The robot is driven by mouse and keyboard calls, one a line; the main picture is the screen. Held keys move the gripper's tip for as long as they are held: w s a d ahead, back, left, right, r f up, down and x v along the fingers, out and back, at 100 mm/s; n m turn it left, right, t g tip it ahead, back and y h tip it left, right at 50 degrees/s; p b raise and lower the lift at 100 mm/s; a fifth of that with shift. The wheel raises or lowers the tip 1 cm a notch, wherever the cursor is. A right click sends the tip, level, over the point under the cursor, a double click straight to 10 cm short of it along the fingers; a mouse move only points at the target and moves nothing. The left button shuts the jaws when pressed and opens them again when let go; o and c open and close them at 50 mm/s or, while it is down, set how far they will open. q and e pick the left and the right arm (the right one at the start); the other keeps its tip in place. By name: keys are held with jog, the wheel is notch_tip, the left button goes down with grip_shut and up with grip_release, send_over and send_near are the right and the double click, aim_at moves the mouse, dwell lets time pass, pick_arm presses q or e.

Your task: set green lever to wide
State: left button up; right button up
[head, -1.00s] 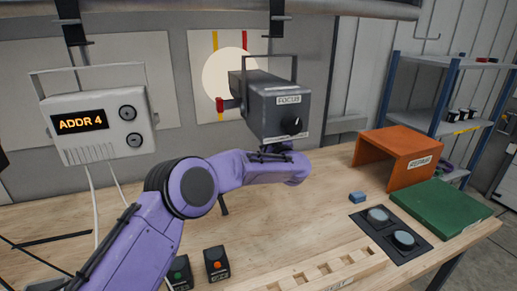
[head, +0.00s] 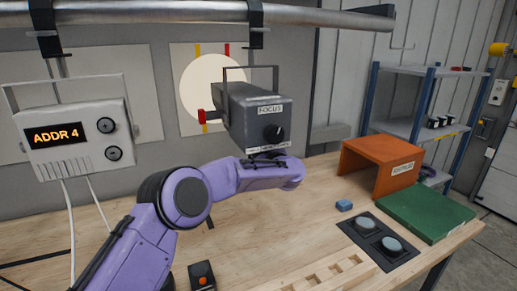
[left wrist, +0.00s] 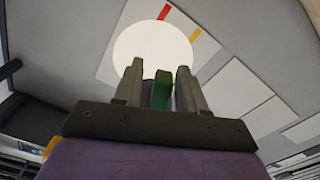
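The green lever (left wrist: 161,90) shows only in the left wrist view, upright between the two fingers of my left gripper (left wrist: 160,88). The fingers stand apart, with a thin gap visible on each side of the lever, wider on the left. In the head view my left arm reaches under the dark lamp box (head: 250,107) labelled FOCUS. The gripper's fingers and the green lever are hidden there by the box. A red lever (head: 205,117) sticks out from the box's left side. My right gripper is not in view.
The box has a black knob (head: 274,133) and hangs under a grey rail (head: 180,20). A white ADDR 4 display unit (head: 78,138) is at left. An orange hood (head: 380,166), green mat (head: 426,214) and blue block (head: 344,205) lie right.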

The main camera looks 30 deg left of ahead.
pick_arm(q)
jog(key=shift+s+d+r, duration=0.25)
jog(key=shift+f, duration=0.15)
jog(key=b+v, duration=0.4)
jog(key=v, duration=0.6)
jog(key=shift+s+d, duration=0.15)
jog(key=shift+d, duration=0.05)
